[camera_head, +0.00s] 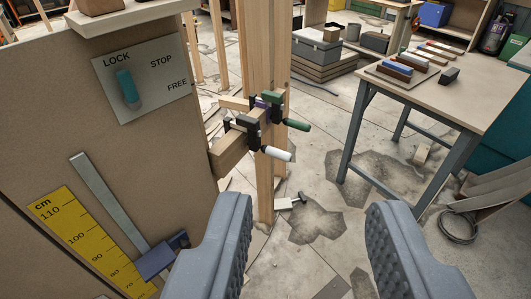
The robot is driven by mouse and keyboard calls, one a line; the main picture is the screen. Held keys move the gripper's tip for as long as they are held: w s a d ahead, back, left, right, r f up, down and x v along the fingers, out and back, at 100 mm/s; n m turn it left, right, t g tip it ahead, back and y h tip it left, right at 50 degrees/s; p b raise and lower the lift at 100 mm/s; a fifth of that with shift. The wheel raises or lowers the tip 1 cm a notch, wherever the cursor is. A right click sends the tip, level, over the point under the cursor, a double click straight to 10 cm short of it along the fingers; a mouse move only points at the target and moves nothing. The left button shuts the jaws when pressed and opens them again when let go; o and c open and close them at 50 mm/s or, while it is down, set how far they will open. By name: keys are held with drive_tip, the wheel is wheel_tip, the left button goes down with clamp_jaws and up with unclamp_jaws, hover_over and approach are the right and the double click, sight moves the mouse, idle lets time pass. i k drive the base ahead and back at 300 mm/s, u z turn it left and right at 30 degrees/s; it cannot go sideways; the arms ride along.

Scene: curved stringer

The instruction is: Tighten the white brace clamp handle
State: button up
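The white brace clamp handle (276,153) sticks out to the right from a dark clamp (246,126) on a wooden brace and upright post. A green-handled clamp (272,99) sits just above and behind it, its green handle (297,125) also pointing right. My gripper (308,215) is open, its two grey padded fingers wide apart at the bottom of the view. It is empty. The white handle lies ahead of and above the gap, nearer the left finger, and nothing touches it.
A tan panel (40,130) on the left carries a LOCK/STOP/FREE plate (150,80) with a teal lever and a yellow cm scale (85,240). A workbench (440,92) with coloured blocks stands at right. A hammer-like tool (290,201) lies on the cracked floor.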

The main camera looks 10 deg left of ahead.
sight(281, 155)
drive_tip(key=z, duration=0.2)
drive_tip(key=k, duration=0.35)
drive_tip(key=u, duration=0.4)
drive_tip(key=i, duration=0.35)
drive_tip(key=z, duration=0.35)
drive_tip(key=k, duration=0.3)
drive_tip(key=z, duration=0.3)
drive_tip(key=i, duration=1.35)
drive_tip(key=u, duration=0.7)
